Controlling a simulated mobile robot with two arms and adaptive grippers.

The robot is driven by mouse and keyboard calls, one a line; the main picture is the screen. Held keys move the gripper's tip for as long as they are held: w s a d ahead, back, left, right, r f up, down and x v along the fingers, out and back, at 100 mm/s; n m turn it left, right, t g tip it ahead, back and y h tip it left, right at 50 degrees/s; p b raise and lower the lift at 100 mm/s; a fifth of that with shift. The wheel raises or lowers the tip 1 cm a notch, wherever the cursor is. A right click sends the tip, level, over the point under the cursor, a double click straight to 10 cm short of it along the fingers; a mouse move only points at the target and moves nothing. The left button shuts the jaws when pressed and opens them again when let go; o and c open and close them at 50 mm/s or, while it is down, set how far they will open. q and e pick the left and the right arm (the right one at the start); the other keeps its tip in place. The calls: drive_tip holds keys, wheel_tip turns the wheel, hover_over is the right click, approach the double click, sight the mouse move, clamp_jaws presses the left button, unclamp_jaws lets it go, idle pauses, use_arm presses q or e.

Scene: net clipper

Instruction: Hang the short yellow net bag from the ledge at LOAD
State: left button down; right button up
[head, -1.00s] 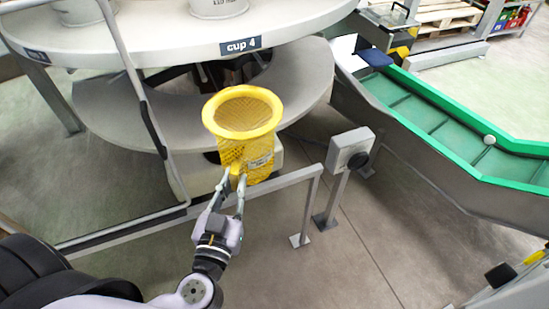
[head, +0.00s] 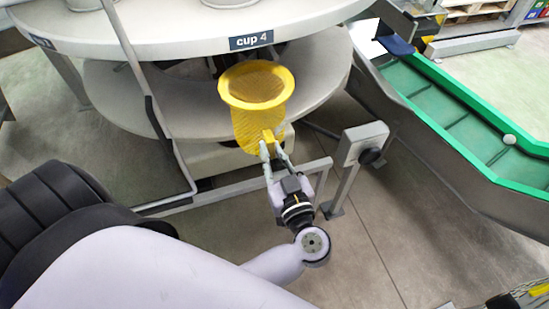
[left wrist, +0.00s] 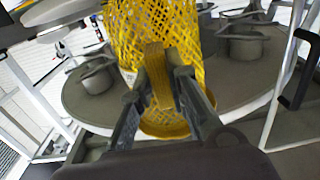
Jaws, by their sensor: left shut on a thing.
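The yellow net bag (head: 257,112) hangs upright in the middle of the head view, its round yellow rim (head: 256,85) uppermost and its mouth open. My left gripper (head: 272,150) is shut on a yellow tab low on the bag's near side. In the left wrist view the two fingers (left wrist: 160,92) close on this tab, with the bag's mesh (left wrist: 150,28) beyond them. The bag shows in front of a round grey machine; I cannot tell whether it touches it. A ledge marked LOAD cannot be made out. My right gripper is not in view.
A lower grey shelf (head: 120,100) lies beneath. A green conveyor (head: 440,110) runs at right.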

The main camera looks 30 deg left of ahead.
use_arm(q)
drive_tip(key=b, duration=0.4)
approach(250, 102)
drive_tip(key=shift+w+a+f, duration=0.4)
drive_tip(key=shift+w, duration=0.05)
drive_tip(key=shift+w+a+r+p, duration=0.15)
drive_tip(key=shift+w+a+p, duration=0.05)
drive_tip(key=shift+p, duration=0.45)
drive_tip(key=shift+p+x, duration=0.45)
drive_tip(key=shift+x, duration=0.45)
drive_tip(key=shift+p+x, duration=1.2)
drive_tip(key=shift+x, duration=1.4)
drive_tip(key=shift+p+x, duration=0.45)
drive_tip(key=shift+x, duration=0.85)
drive_tip(key=shift+w, duration=0.1)
drive_tip(key=shift+f, duration=0.25)
drive_tip(key=c, duration=1.5)
unclamp_jaws()
drive_tip(key=shift+o, duration=0.2)
drive_tip(key=shift+d, duration=0.1)
